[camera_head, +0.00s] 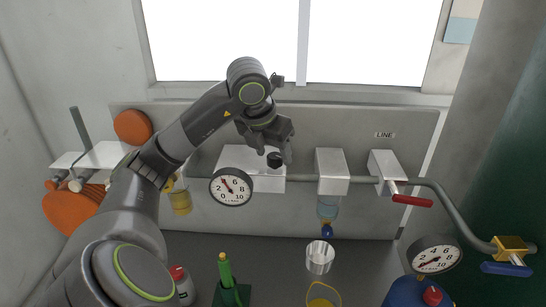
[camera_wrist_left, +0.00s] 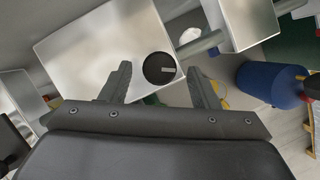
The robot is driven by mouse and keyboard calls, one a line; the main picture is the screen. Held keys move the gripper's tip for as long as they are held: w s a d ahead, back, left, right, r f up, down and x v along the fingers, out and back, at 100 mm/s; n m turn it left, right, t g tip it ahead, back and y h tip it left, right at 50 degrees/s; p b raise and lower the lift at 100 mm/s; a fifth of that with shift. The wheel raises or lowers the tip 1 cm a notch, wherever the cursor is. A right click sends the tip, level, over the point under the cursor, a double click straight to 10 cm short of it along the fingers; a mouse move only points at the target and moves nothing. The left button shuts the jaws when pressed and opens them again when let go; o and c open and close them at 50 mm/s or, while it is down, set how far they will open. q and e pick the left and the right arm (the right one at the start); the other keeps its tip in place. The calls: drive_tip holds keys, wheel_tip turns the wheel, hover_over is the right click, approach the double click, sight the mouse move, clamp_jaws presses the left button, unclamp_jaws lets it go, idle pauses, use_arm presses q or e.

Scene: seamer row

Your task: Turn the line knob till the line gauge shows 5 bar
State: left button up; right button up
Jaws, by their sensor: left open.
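My left gripper (camera_head: 277,152) is open in front of the knob. In the left wrist view the knob (camera_wrist_left: 160,68) shows between the two spread fingers, with a light mark on its face; I cannot tell whether they touch it. My right gripper is not in view.
A pipe runs right from the box past a second white box (camera_head: 332,166) and a red-handled valve (camera_head: 411,200) under a LINE label (camera_head: 384,135). A second gauge (camera_head: 435,256) stands at lower right by a blue-handled brass valve (camera_head: 508,248). Bottles and cups stand below.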

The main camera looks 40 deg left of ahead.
use_arm(q)
drive_tip(key=shift+w+a+f, duration=0.1)
drive_tip(key=shift+w+f, duration=0.05)
drive_tip(key=shift+f, duration=0.35)
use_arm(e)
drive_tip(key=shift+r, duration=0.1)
use_arm(q)
drive_tip(key=c, duration=1)
drive_tip(key=shift+o, duration=0.2)
drive_tip(key=shift+f+m+b, duration=0.1)
drive_tip(key=shift+m+b, duration=0.2)
drive_tip(key=shift+b, duration=0.3)
drive_tip(key=shift+a+m+h+b, duration=0.15)
drive_tip(key=shift+m+h+b, duration=0.35)
drive_tip(key=shift+m+b, duration=0.5)
drive_tip(key=shift+m+h+b, duration=0.3)
drive_tip(key=shift+m+b, duration=0.45)
drive_tip(key=shift+m, duration=0.15)
drive_tip(key=shift+m+h+b, duration=0.3)
drive_tip(key=shift+m, duration=0.4)
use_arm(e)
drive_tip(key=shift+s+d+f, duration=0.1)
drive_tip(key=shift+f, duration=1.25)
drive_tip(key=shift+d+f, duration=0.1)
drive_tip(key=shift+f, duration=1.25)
